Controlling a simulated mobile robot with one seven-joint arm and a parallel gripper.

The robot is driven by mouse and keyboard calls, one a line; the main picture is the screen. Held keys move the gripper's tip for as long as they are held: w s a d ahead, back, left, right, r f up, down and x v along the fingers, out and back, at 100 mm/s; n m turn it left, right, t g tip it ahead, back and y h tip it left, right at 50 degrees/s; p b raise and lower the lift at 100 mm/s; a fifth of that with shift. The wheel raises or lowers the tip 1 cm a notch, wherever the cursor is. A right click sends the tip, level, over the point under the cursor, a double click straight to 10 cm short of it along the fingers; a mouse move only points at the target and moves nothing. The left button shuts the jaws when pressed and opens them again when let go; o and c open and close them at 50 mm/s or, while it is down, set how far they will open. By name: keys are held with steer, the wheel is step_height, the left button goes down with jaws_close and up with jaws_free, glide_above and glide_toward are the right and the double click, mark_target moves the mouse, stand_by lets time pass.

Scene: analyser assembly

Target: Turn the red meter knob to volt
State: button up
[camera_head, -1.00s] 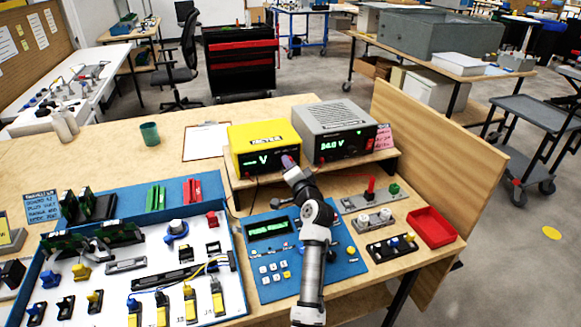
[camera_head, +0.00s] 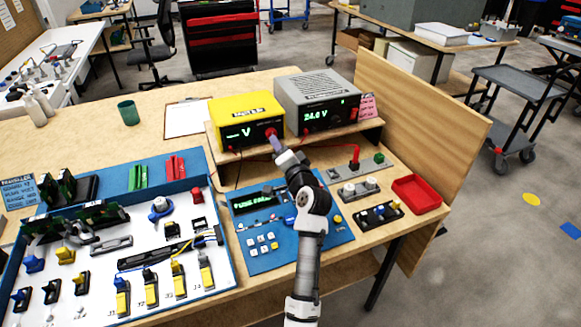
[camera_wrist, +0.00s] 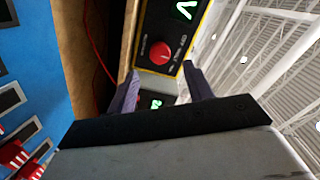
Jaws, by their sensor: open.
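The yellow meter (camera_head: 246,108) stands on a raised wooden shelf, its green display showing a V. In the wrist view the round red meter knob (camera_wrist: 162,54) is on the dark meter face (camera_wrist: 150,25), beside the display. A pale mark shows on the knob, but its exact pointing is too small to read. My gripper (camera_wrist: 161,82) is open and empty. Its two dark fingers flank the knob in that view, with the knob seen beyond the gap; I cannot tell any contact.
A grey power supply (camera_head: 318,97) stands right of the meter. A blue keypad panel (camera_head: 262,257) lies below my arm. A white board with a blue rim (camera_head: 120,278) is at left. A red tray (camera_head: 417,194) and small fixtures are at right.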

steer(key=b+v, duration=0.1)
steer(key=v, duration=0.7)
steer(key=shift+w, duration=0.1)
